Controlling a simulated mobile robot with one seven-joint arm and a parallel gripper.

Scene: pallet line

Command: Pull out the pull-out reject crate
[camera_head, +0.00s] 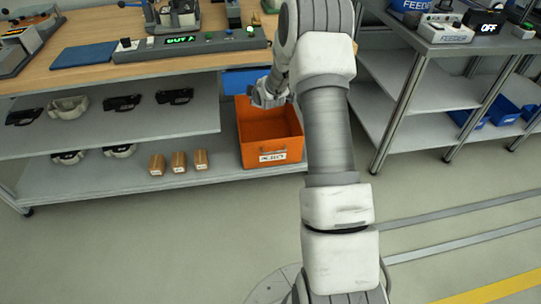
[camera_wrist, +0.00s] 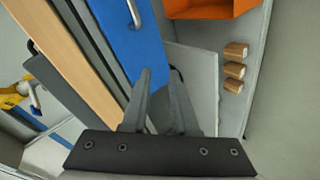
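The orange crate (camera_head: 286,142), open at the top, stands at the right end of the low shelf under the workbench. A white label and a handle show on its front, and it looks empty. In the wrist view, part of the orange crate (camera_wrist: 212,10) shows at the top edge. My gripper (camera_head: 262,97) is in front of the bench, above the crate's left part, and touches no handle that I can see. In the wrist view, my gripper (camera_wrist: 163,72) has its two fingers apart with nothing between them.
A blue drawer front (camera_wrist: 131,45) with a metal handle is close to my fingers. Three small brown boxes (camera_head: 179,162) stand on the low shelf (camera_head: 110,180) left of the crate. A grey metal table (camera_head: 425,135) stands to the right. The floor in front is clear.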

